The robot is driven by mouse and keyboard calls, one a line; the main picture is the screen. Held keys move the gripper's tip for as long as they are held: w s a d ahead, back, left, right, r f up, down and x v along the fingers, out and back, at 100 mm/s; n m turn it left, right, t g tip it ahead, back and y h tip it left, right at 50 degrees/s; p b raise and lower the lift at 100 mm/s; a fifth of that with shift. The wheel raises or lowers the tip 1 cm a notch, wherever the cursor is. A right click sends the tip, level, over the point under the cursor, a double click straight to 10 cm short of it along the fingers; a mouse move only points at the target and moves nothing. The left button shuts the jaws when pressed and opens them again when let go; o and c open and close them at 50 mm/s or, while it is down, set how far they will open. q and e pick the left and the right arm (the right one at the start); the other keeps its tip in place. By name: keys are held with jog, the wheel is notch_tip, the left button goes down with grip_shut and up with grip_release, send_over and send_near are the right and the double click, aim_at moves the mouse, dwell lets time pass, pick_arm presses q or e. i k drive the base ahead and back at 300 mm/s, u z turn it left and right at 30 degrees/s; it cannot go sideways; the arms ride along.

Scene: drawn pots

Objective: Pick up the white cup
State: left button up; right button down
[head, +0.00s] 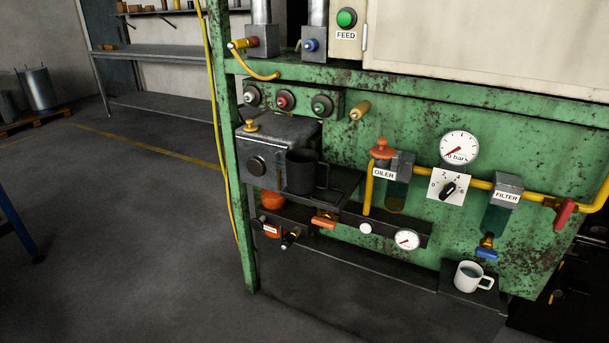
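The white cup (468,277) stands upright on a small dark ledge (455,291) at the lower right of the green machine. It holds a bluish-grey liquid, and its handle points right. It sits just below the blue-handled drain valve (487,253) under the filter. A dark grey mug (300,172) stands on a shelf further left, in front of a grey metal box. Neither of my grippers shows in the head view.
The green machine frame (245,225) has a yellow pipe (471,182), gauges, knobs and valve handles above the cup. A red valve handle (564,214) sticks out at the right. The grey floor (130,240) at the left is mostly clear.

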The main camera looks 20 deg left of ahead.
aim_at(467, 277)
jog(key=u, duration=0.25)
jog(key=k, duration=0.35)
jog(key=u, duration=1.4)
jog(key=i, duration=0.4)
jog(key=z, duration=1)
jog(key=i, duration=0.9)
jog(key=z, duration=1.1)
jog(key=i, duration=0.55)
